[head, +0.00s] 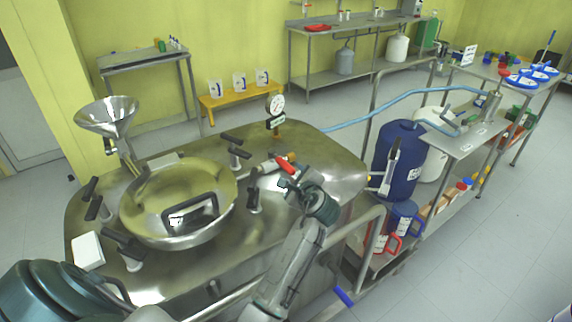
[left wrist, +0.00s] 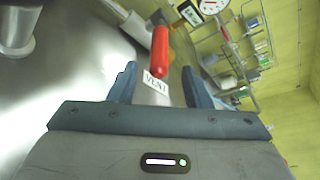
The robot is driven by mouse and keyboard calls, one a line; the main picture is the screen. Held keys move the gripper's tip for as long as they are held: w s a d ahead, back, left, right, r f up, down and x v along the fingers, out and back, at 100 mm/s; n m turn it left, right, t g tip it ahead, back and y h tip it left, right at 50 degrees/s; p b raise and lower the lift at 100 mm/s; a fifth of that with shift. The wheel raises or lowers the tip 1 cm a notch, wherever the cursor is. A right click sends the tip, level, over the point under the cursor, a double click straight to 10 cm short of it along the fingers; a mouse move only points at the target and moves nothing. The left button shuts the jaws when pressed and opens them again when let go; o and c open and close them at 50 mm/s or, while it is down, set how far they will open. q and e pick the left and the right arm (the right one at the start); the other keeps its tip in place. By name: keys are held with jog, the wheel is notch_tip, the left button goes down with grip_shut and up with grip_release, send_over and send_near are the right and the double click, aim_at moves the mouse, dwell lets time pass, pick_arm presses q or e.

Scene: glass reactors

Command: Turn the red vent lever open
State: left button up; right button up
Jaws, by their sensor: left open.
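The red vent lever (head: 285,165) is a short red handle on top of the steel reactor lid, near the lid's middle. In the left wrist view the red lever (left wrist: 160,48) points toward my left gripper (left wrist: 159,80), with a white VENT label (left wrist: 155,82) near its end. My left gripper (head: 289,184) is open, and its two blue-grey fingers lie on either side of the lever's line. The lever's near end appears around the fingertips; I cannot tell whether they touch. In the head view the gripper partly hides the lever's base. My right gripper is not in view.
Black-handled clamps (head: 237,145) stand around the domed manway (head: 170,200) on the lid. A pressure gauge (head: 276,104) rises behind the lever, and a steel funnel (head: 107,117) stands at the left. A blue drum (head: 398,160) and a steel table (head: 465,138) are at the right.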

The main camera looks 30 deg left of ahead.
aim_at(287, 167)
pick_arm(q)
jog(key=x, duration=0.6)
jog(key=shift+w+a+f+p, duration=0.1)
jog(key=shift+a+p, duration=0.05)
jog(key=shift+p, duration=0.25)
jog(key=shift+w+a+f, duration=0.1)
jog(key=shift+w+a, duration=0.15)
jog(key=shift+a, duration=0.15)
jog(key=shift+f, duration=0.1)
jog(key=c, duration=0.9)
grip_shut()
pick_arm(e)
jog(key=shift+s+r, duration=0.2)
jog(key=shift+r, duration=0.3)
